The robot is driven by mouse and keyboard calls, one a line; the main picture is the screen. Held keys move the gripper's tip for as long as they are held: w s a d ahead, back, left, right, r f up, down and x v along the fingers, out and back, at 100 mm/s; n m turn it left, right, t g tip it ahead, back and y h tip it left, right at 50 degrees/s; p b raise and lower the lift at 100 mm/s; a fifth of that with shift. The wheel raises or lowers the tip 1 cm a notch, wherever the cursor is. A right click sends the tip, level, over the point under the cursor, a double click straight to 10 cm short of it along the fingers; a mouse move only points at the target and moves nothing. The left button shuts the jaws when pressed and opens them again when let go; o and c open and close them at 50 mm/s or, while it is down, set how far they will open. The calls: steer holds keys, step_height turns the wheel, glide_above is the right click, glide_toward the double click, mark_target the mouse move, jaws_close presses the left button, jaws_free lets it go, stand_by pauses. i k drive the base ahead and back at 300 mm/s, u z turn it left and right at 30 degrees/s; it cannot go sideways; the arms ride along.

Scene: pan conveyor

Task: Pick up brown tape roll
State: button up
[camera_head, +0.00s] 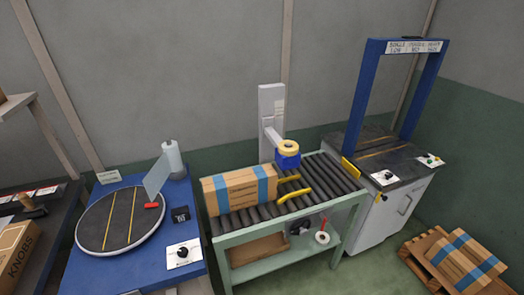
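No roll in view is plainly brown. A dark roll (300,227), its exact colour hard to tell, sits under the roller conveyor (335,178), near the right end of the lower shelf. A pale roll with a red centre (322,238) is just right of it. A yellow-tan ring like a tape roll (288,146) sits on a blue head at the end of a white arm above the rollers. My gripper is not in view.
A taped carton (240,190) lies on the rollers, with yellow guides beside it. A blue table with a round turntable (120,220) stands left. A blue arch machine (385,150) stands right. A pallet with cartons (462,262) is at the lower right.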

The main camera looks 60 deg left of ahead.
mark_target(288, 152)
steer(key=u, duration=2.05)
steer(key=k, duration=0.6)
steer(key=z, duration=0.35)
steer(key=i, duration=0.75)
steer(key=u, duration=0.6)
steer(key=i, duration=0.5)
steer(key=u, duration=0.6)
